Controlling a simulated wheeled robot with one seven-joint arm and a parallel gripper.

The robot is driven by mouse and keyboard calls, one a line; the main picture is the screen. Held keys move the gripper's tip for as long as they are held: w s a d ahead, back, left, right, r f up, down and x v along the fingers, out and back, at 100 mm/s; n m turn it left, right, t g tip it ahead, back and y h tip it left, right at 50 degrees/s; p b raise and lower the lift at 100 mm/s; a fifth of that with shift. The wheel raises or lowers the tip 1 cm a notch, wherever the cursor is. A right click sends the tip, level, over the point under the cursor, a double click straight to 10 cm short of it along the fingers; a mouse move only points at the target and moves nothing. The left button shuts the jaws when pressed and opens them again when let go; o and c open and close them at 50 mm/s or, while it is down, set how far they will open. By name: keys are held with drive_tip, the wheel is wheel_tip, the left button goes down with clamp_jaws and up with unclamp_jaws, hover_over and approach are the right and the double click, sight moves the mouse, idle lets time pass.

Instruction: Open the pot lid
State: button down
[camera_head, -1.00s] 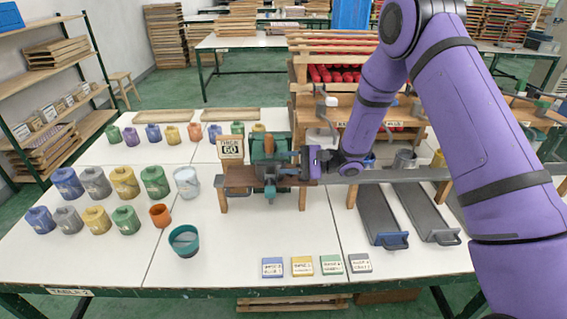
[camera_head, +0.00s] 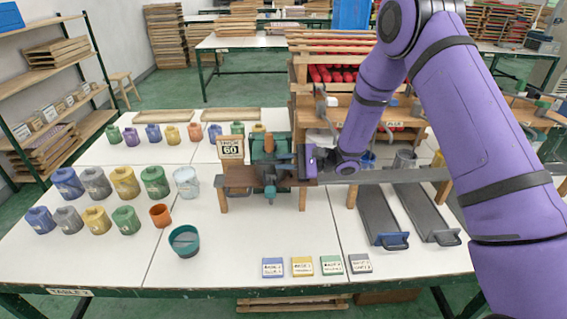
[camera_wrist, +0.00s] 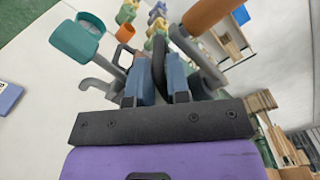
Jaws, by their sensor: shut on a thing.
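My gripper (camera_head: 287,168) is at the right side of a dark green device (camera_head: 264,146) on a wooden stand with a HIGH 60 sign. In the wrist view its two blue-grey fingers (camera_wrist: 159,88) are closed around a dark curved handle (camera_wrist: 158,58). What the handle belongs to is partly hidden by the fingers. A grey bar (camera_wrist: 192,58) and a brown cylinder (camera_wrist: 207,12) lie just right of it. I cannot clearly make out a pot lid. A teal spout-like part (camera_head: 270,192) hangs at the front of the stand.
A teal cup (camera_head: 184,241) and an orange cup (camera_head: 160,215) stand left of the stand. Several coloured jars (camera_head: 124,182) fill the left table. Labelled cards (camera_head: 303,266) lie near the front edge. Long grey trays (camera_head: 380,215) are to the right.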

drive_tip(key=shift+r+m, duration=0.5)
drive_tip(key=shift+r, duration=0.2)
drive_tip(key=w+r+m, duration=0.1)
drive_tip(key=r, duration=0.1)
drive_tip(key=w+r+m, duration=0.1)
drive_tip(key=r+m, duration=0.1)
drive_tip(key=w+r+m, duration=0.1)
drive_tip(key=r+m, duration=0.1)
drive_tip(key=shift+r, duration=0.25)
drive_tip(key=shift+w+r, duration=0.65)
drive_tip(key=shift+r, duration=0.2)
drive_tip(key=shift+d, duration=0.1)
drive_tip(key=c, duration=1.1)
unclamp_jaws()
drive_tip(key=shift+c, duration=0.2)
